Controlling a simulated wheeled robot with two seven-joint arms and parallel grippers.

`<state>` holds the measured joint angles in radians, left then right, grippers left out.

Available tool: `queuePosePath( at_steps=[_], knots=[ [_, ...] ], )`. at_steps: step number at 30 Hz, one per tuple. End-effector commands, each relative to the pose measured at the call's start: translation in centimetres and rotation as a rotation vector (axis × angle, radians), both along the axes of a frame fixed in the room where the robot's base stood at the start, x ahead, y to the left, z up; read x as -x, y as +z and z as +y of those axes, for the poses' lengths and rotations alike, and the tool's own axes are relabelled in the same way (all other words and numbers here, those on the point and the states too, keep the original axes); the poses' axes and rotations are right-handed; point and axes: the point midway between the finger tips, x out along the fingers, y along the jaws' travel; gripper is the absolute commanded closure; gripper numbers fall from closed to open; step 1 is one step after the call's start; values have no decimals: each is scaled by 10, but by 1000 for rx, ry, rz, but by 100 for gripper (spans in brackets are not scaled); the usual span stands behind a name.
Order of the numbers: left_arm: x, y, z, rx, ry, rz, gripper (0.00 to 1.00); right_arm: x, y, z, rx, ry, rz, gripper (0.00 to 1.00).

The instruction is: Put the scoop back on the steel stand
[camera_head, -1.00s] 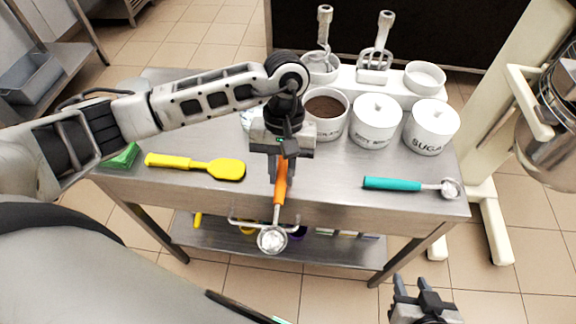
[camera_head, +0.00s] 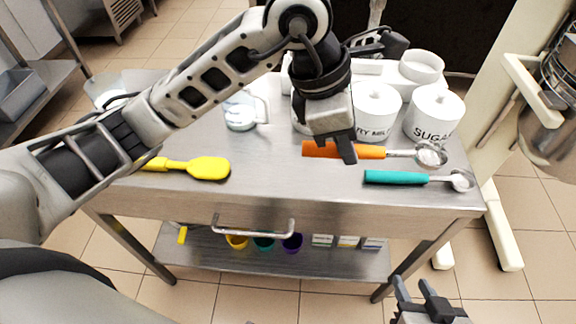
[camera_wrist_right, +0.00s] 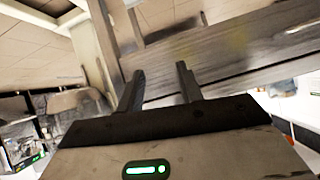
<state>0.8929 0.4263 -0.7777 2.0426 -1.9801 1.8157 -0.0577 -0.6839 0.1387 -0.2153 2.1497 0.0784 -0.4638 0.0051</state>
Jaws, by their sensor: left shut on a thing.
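An orange-handled scoop (camera_head: 372,152) with a round metal bowl (camera_head: 430,156) is over the right part of the steel stand's top (camera_head: 270,185). It lies roughly sideways, bowl to the right, in front of the white canisters. My left gripper (camera_head: 346,152) is shut on its orange handle and hides part of it. I cannot tell whether the scoop touches the top. A teal-handled scoop (camera_head: 398,178) lies on the top just in front. My right gripper (camera_head: 418,292) is open and empty, low in front of the stand; its fingers show in the right wrist view (camera_wrist_right: 160,85).
A yellow spatula (camera_head: 205,168) lies on the left of the top. A clear jug (camera_head: 240,112) stands behind. The white canisters (camera_head: 376,112), one marked sugar (camera_head: 434,112), stand close behind the scoop. Small coloured tubs (camera_head: 264,243) sit on the lower shelf.

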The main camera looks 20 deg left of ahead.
Motion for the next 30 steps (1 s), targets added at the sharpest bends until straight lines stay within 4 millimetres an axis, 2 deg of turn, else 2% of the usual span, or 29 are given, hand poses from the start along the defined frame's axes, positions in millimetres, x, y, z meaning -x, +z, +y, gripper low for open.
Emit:
queuePosePath(
  at_steps=[1, 7, 12, 23, 27, 30],
  knots=[
    [-2, -6, 15, -3, 9, 7, 100, 0, 3, 0, 3, 1, 0, 64],
    [-11, -28, 64, -4, 6, 7, 100, 2, 3, -1, 16, 3, 7, 64],
    [-15, -61, 89, -2, 3, 7, 100, 3, -1, -2, 20, 5, 14, 64],
    [-19, -92, 114, -2, 0, 6, 100, 2, 1, -2, 21, 4, 11, 64],
    [-19, -112, 111, 1, -2, 4, 100, 2, 4, -2, 26, 5, 11, 64],
    [-20, -118, 111, 0, -3, 1, 100, 2, 3, -3, 28, 5, 13, 64]
  ],
)
